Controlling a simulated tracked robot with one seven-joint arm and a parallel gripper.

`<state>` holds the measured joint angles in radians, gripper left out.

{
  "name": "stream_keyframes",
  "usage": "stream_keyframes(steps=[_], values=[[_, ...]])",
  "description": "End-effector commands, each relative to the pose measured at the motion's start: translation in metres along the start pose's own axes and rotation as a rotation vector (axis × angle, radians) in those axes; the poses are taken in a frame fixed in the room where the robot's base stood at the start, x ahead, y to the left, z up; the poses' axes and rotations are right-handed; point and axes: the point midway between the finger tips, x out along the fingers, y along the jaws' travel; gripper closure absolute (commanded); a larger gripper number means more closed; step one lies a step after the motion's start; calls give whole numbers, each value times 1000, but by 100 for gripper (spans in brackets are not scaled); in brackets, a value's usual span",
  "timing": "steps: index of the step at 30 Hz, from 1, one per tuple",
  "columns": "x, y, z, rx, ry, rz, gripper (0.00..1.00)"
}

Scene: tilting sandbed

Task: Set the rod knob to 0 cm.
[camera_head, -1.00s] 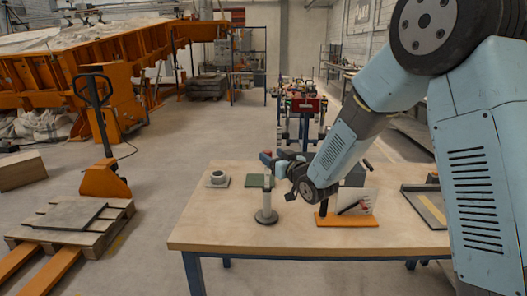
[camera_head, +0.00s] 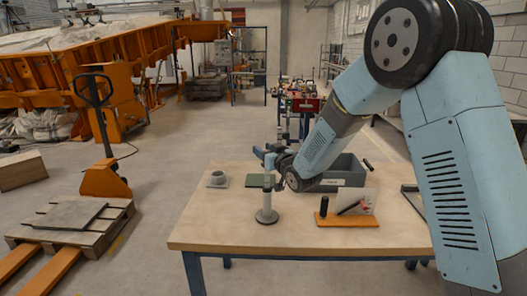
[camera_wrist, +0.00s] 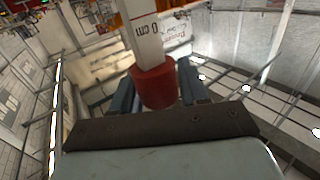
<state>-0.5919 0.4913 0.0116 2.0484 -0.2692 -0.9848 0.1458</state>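The rod stand (camera_head: 267,215) is upright on a round base near the table's front left. In the wrist view its white rod (camera_wrist: 143,30) bears a "0 cm" mark just beyond the red knob (camera_wrist: 156,86). In the head view the knob is hidden at the rod's top behind my gripper (camera_head: 264,156). In the wrist view my gripper (camera_wrist: 157,92) has one blue finger on each side of the knob. I cannot tell whether the fingers press on it.
The table's front left is clear.

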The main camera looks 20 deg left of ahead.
Motion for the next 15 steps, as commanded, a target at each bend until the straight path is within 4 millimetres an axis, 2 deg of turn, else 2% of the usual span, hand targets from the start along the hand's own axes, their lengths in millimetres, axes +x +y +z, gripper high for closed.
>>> stream_keyframes(steps=[2, 13, 15], values=[[0, 0, 0, 0, 0, 0, 64], [0, 0, 0, 0, 0, 0, 99], [0, 0, 0, 0, 0, 0, 100]])
